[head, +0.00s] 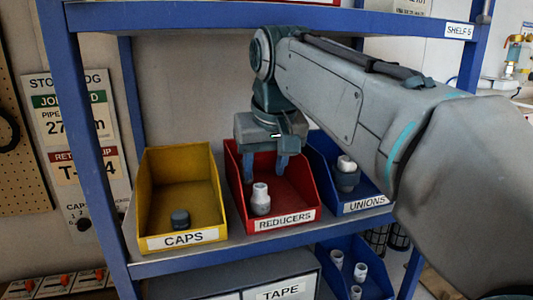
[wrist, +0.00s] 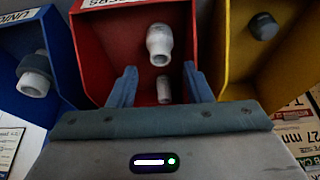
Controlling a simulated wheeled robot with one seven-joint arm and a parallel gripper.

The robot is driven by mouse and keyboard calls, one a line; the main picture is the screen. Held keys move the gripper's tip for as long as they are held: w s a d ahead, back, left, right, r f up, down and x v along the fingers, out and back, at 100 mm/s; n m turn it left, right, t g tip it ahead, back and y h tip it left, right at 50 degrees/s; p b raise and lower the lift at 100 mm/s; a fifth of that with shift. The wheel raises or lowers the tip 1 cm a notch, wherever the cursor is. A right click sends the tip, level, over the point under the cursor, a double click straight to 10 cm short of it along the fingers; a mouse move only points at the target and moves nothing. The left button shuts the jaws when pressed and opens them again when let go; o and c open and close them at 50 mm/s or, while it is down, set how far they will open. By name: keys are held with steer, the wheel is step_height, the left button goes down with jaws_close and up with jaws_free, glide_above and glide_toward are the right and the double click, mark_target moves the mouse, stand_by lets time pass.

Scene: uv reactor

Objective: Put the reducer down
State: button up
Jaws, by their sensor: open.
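The red bin (head: 304,194), labelled REDUCERS, stands on the shelf between the yellow and blue bins. A white and grey reducer (head: 261,198) stands upright near its front; it also shows in the wrist view (wrist: 159,45). A second pale fitting (wrist: 164,89) shows in the wrist view between the fingers, with space on both sides. I cannot make it out in the head view. My gripper (head: 265,170) is open, pointing down into the back part of the red bin, behind the front reducer. It also shows in the wrist view (wrist: 161,88).
The yellow CAPS bin (head: 207,165) holds a dark cap (head: 180,219). The blue UNIONS bin (head: 325,176) holds fittings (head: 347,173). The bin walls stand close on both sides of my gripper. The upper shelf (head: 200,15) passes above my arm.

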steer(key=v, duration=0.4)
steer(key=shift+m+h, duration=0.5)
steer(key=shift+m, duration=0.3)
steer(key=s+d+f, duration=0.1)
steer(key=d+f, duration=0.1)
steer(key=f, duration=0.2)
steer(key=s+d+f, duration=0.2)
steer(key=d+f, duration=0.1)
steer(key=f, duration=0.1)
steer(key=s+d+f, duration=0.2)
steer(key=d+f, duration=0.1)
steer(key=f, duration=0.2)
steer(key=shift+s+d, duration=0.1)
steer(key=s+d+f, duration=0.2)
steer(key=s+f, duration=0.2)
steer(key=f, duration=0.3)
steer(key=s+d+f+m, duration=0.1)
steer(key=s+d+f, duration=0.2)
steer(key=s+f, duration=0.2)
step_height(320, 180, down, 3)
steer(key=shift+d+r+m+g, duration=0.1)
steer(key=shift+d+m+g, duration=0.2)
